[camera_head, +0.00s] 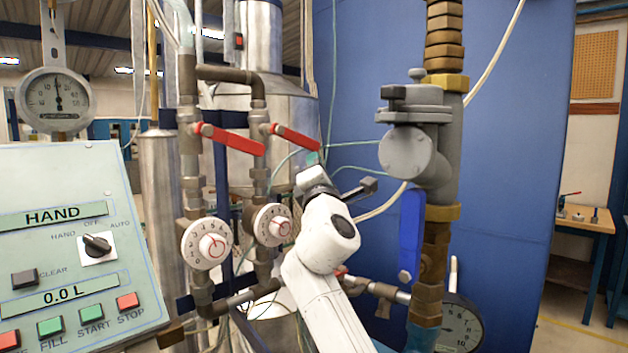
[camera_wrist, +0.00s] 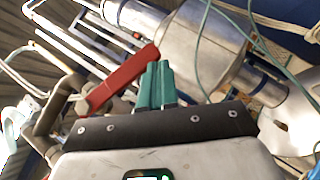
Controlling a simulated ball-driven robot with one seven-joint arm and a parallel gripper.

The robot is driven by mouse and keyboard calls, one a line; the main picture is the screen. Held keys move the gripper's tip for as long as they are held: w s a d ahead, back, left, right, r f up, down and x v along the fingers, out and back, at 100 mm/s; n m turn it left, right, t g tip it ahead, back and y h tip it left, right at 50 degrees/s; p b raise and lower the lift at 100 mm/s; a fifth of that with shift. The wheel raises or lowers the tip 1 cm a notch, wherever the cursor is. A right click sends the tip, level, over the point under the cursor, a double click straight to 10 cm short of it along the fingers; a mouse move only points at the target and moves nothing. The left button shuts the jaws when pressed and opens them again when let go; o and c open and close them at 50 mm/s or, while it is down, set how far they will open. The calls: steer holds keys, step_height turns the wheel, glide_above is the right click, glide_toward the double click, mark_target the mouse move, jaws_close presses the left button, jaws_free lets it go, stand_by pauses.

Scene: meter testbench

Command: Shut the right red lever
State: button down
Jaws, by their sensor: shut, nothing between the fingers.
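The right red lever (camera_head: 295,137) sticks out to the right from its vertical pipe, sloping slightly down. In the wrist view the same lever (camera_wrist: 122,80) slants up to the right, and its free end lies beside my fingers. My gripper (camera_head: 313,158) is just below the lever's free end in the head view. In the wrist view its green fingers (camera_wrist: 156,84) are pressed together with nothing between them. I cannot tell whether they touch the lever. The left red lever (camera_head: 232,138) also points right and slightly down from its own pipe.
Two white dials (camera_head: 207,244) sit on the pipes below the levers. A grey valve (camera_head: 410,145) with a blue lever (camera_head: 411,235) stands right of my arm. A control panel (camera_head: 70,240) fills the lower left. Thin green cables hang behind my gripper.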

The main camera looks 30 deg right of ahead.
steer(key=v, duration=1)
steer(key=shift+a+f+b, duration=0.2)
steer(key=shift+a+b, duration=0.15)
steer(key=shift+a, duration=0.05)
steer(key=shift+s, duration=0.1)
